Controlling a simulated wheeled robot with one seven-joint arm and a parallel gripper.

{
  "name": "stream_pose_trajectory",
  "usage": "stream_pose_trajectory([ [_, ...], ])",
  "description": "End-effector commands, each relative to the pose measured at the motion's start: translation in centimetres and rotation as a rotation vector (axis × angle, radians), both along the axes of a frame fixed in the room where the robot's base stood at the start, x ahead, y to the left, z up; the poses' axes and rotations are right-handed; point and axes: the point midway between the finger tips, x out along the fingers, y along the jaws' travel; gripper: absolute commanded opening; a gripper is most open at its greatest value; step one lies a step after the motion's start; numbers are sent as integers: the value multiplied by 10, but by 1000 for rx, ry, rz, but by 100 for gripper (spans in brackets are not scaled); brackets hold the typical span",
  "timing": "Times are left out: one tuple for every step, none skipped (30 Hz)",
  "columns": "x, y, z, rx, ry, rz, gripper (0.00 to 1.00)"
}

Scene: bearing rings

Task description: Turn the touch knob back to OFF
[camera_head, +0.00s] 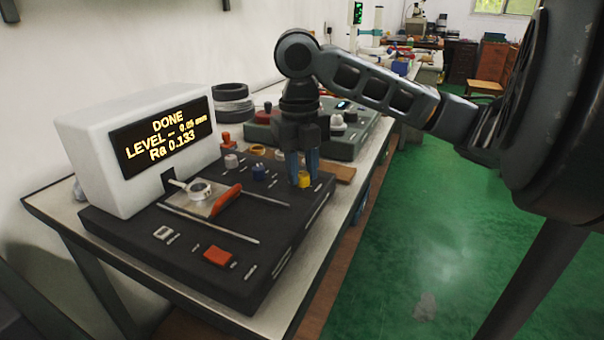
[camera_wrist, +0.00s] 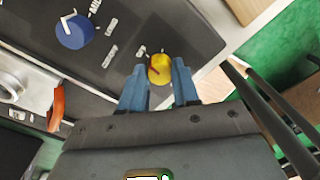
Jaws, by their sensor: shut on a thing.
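The yellow knob (camera_head: 304,181) sits at the right end of the black instrument base (camera_head: 180,262). My gripper (camera_head: 303,174) points down over it, with its blue fingers on both sides. In the wrist view the yellow knob (camera_wrist: 160,72) lies between the fingertips, and a dark red pointer line shows on its top. My gripper is shut on this knob. The small labels around it are too blurred to read. The white display unit (camera_head: 85,150) reads DONE, LEVEL – 0.05 mm, Ra 0.133.
A blue knob (camera_head: 264,172) and a pale knob (camera_head: 231,161) stand left of the yellow one. A metal stage with a ring (camera_head: 200,190) and an orange piece (camera_head: 226,200) lies near the display. A red button (camera_head: 217,256) is at the front. Dark rings (camera_head: 232,104) stand behind.

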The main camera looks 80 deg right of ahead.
Motion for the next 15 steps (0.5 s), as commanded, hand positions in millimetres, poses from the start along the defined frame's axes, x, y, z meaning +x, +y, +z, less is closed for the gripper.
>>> stream_pose_trajectory([
  [0,0,-2,-1,2,23,0],
  [0,0,-2,-1,0,35,0],
  [0,0,-2,-1,1,52,0],
  [0,0,-2,-1,0,62,0],
  [0,0,-1,-1,1,71,0],
  [0,0,-1,-1,0,83,0],
  [0,0,-1,-1,0,90,0],
  [0,0,-1,-2,0,96,0],
  [0,0,-1,-1,0,103,0],
  [0,0,-1,-1,0,108,0],
  [0,0,-1,-1,0,112,0],
  [0,0,-1,-1,1,116,0],
  [0,0,-1,-2,0,117,0],
  [0,0,0,-2,0,119,0],
  [0,0,0,-2,0,120,0],
])
